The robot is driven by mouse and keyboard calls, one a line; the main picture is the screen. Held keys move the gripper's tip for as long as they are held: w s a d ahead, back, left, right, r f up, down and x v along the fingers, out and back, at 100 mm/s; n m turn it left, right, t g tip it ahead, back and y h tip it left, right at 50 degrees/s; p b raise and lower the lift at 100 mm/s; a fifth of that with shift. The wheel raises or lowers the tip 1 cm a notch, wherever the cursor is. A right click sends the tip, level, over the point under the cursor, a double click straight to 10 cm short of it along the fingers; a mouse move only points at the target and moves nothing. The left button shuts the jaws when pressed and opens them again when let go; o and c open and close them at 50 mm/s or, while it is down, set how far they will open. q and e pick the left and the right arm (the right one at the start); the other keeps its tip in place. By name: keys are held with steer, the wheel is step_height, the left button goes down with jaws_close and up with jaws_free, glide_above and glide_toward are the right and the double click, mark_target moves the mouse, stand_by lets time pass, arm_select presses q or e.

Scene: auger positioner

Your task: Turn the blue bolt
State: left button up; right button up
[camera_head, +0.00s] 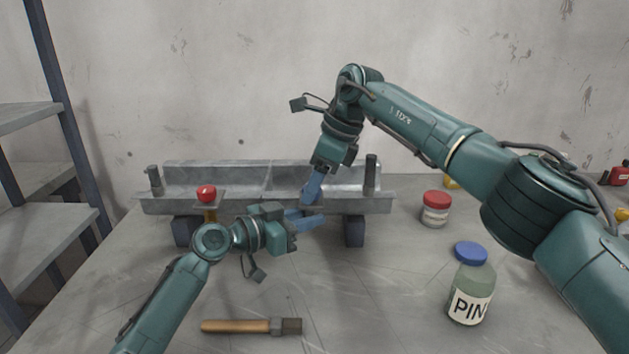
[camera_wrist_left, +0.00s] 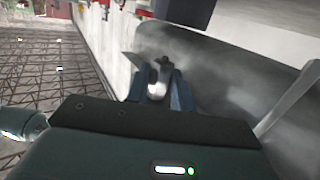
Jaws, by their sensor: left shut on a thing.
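A grey metal trough (camera_head: 230,203) stands on dark blocks across the back of the table. A red bolt head (camera_head: 206,193) sits at its left front. The blue bolt cannot be made out in the head view, where the fingers cover the trough's right front. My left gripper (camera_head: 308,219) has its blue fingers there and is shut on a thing. In the left wrist view the left gripper (camera_wrist_left: 160,90) has a pale, blurred piece between its fingers. My right gripper (camera_head: 311,196) points down just above the left one; its finger gap is not clear.
A hammer-like tool with a wooden handle (camera_head: 236,326) lies at the front. A jar with a blue lid (camera_head: 471,253) and a smaller red-lidded jar (camera_head: 436,208) stand on the right. A shelf (camera_head: 50,233) is at the left. The front middle is mostly free.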

steer(key=c, duration=0.9)
steer(key=shift+c, duration=0.2)
steer(key=shift+m, duration=0.4)
steer(key=m+t, duration=0.1)
steer(key=m, duration=0.2)
steer(key=shift+s+t, duration=0.1)
steer(key=shift+t, duration=0.2)
steer(key=m, duration=0.2)
steer(key=m+t+h, duration=0.1)
steer(key=m, duration=0.1)
steer(key=shift+s+a+m+h, duration=0.1)
steer(key=shift+a+m+h, duration=0.05)
steer(key=shift+m+h, duration=0.15)
steer(key=m, duration=0.2)
steer(key=m+t+h, duration=0.1)
steer(key=m, duration=0.1)
steer(key=shift+a+h, duration=0.1)
steer(key=shift+h, duration=0.2)
steer(key=shift+a+m+h, duration=0.1)
steer(key=shift+m+h, duration=0.6)
steer(key=shift+m, duration=1.4)
